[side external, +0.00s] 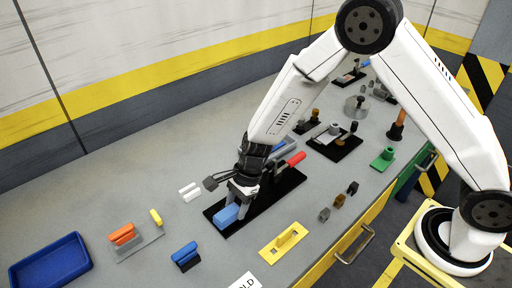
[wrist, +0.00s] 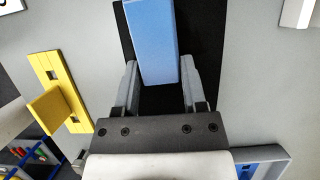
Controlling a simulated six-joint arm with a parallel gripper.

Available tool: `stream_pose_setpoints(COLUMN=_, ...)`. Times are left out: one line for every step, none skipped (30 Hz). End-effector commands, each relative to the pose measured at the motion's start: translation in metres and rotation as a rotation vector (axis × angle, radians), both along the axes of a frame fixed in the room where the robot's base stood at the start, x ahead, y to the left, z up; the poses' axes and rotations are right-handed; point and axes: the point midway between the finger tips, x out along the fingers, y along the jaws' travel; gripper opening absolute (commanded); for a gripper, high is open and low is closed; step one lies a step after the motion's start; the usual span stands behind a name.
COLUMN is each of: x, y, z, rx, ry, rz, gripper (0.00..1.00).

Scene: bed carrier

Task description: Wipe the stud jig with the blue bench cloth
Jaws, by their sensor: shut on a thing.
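My gripper (side external: 242,190) is low over the bench, with its fingers on either side of a light-blue long block-like piece (side external: 227,216). In the wrist view this piece (wrist: 158,40) runs away from between the fingers (wrist: 158,72), over a black plate (wrist: 127,35). It may be the folded blue bench cloth; its material is not clear. The black plate (side external: 211,211) lies flat on the bench beneath. I cannot tell for sure which fixture is the stud jig. Where the fingers meet the blue piece is partly hidden in the side view.
A yellow plate with an upright tab (side external: 283,243) lies right of the black plate. A dark-blue block (side external: 186,257), an orange-topped grey plate (side external: 138,246), white pieces (side external: 189,192) and a blue tray (side external: 50,265) lie left. A red handle (side external: 296,159) and several fixtures stand behind.

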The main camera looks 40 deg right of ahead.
Motion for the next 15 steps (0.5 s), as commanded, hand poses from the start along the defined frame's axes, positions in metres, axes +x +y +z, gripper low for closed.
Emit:
stream_pose_setpoints(x=-0.0012, y=-0.0123, z=-0.0050, rx=-0.015, ry=0.004, rz=-0.016, gripper=0.00)
stream_pose_setpoints(x=-0.0014, y=-0.0134, z=-0.0052, rx=-0.015, ry=0.005, rz=-0.015, gripper=0.00)
stream_pose_setpoints(x=-0.0015, y=-0.0143, z=-0.0054, rx=-0.015, ry=0.005, rz=-0.015, gripper=0.00)
stream_pose_setpoints(x=-0.0016, y=-0.0148, z=-0.0055, rx=-0.015, ry=0.005, rz=-0.015, gripper=0.00)
stream_pose_setpoints(x=-0.0017, y=-0.0150, z=-0.0056, rx=-0.015, ry=0.005, rz=-0.015, gripper=0.00)
stream_pose_setpoints(x=-0.0017, y=-0.0152, z=-0.0057, rx=-0.015, ry=0.006, rz=-0.015, gripper=0.00)
stream_pose_setpoints(x=-0.0018, y=-0.0153, z=-0.0058, rx=-0.015, ry=0.006, rz=-0.015, gripper=0.00)
stream_pose_setpoints(x=-0.0018, y=-0.0152, z=-0.0059, rx=-0.015, ry=0.006, rz=-0.015, gripper=0.00)
stream_pose_setpoints(x=-0.0016, y=-0.0152, z=-0.0059, rx=-0.015, ry=0.006, rz=-0.015, gripper=0.00)
stream_pose_setpoints(x=-0.0012, y=-0.0152, z=-0.0059, rx=-0.015, ry=0.006, rz=-0.015, gripper=0.00)
stream_pose_setpoints(x=-0.0006, y=-0.0152, z=-0.0059, rx=-0.015, ry=0.006, rz=-0.016, gripper=0.00)
stream_pose_setpoints(x=0.0006, y=-0.0152, z=-0.0058, rx=-0.015, ry=0.006, rz=-0.016, gripper=0.00)
stream_pose_setpoints(x=0.0017, y=-0.0152, z=-0.0058, rx=-0.015, ry=0.006, rz=-0.016, gripper=0.00)
stream_pose_setpoints(x=0.0029, y=-0.0153, z=-0.0057, rx=-0.015, ry=0.006, rz=-0.016, gripper=0.00)
stream_pose_setpoints(x=0.0046, y=-0.0153, z=-0.0055, rx=-0.015, ry=0.006, rz=-0.016, gripper=0.00)
